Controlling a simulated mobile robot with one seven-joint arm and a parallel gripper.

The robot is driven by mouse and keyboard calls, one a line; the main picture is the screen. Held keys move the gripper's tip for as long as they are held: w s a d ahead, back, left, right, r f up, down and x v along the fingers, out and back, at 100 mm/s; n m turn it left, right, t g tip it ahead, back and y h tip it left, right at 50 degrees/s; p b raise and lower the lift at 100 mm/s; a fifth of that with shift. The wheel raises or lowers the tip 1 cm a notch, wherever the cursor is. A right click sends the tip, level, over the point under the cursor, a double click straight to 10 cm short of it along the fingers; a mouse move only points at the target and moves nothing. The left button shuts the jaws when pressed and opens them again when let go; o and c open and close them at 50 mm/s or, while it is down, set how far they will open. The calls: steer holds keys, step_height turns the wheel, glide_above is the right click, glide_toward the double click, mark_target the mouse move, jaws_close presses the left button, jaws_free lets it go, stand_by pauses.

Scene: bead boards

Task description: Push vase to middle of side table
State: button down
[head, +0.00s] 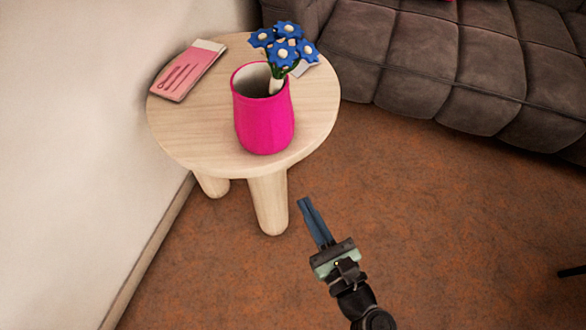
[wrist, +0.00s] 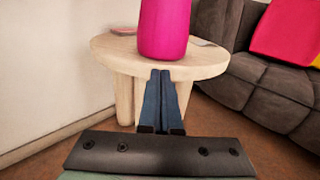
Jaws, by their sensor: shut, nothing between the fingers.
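The pink vase (head: 264,122) stands upright near the front edge of the round wooden side table (head: 190,128), with blue flowers (head: 285,45) in it. In the wrist view the vase (wrist: 164,30) is straight ahead, its top cut off by the frame. The side table (wrist: 105,52) shows below it. My gripper (head: 304,202) is shut and empty, in front of the table and to the right of its front leg, apart from the vase. Its fingers (wrist: 161,74) point toward the vase in the wrist view and overlap the table's front edge there.
A pink booklet (head: 186,73) lies at the table's left back, and a pale flat item (head: 305,68) lies partly hidden behind the vase. A wall (head: 70,120) is at the left. A grey sofa (head: 440,65) stands at the back right. The table's middle behind the vase looks clear.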

steer(key=b, duration=0.4)
glide_toward(271, 143)
steer(key=x, duration=0.2)
steer(key=f+x, duration=0.1)
steer(key=x, duration=0.2)
steer(key=shift+w, duration=0.35)
steer(key=shift+w+a, duration=0.2)
steer(key=shift+w, duration=0.35)
steer(key=b+x, duration=0.1)
steer(key=x, duration=0.6)
steer(key=shift+d, duration=0.1)
steer(key=shift+s, duration=0.15)
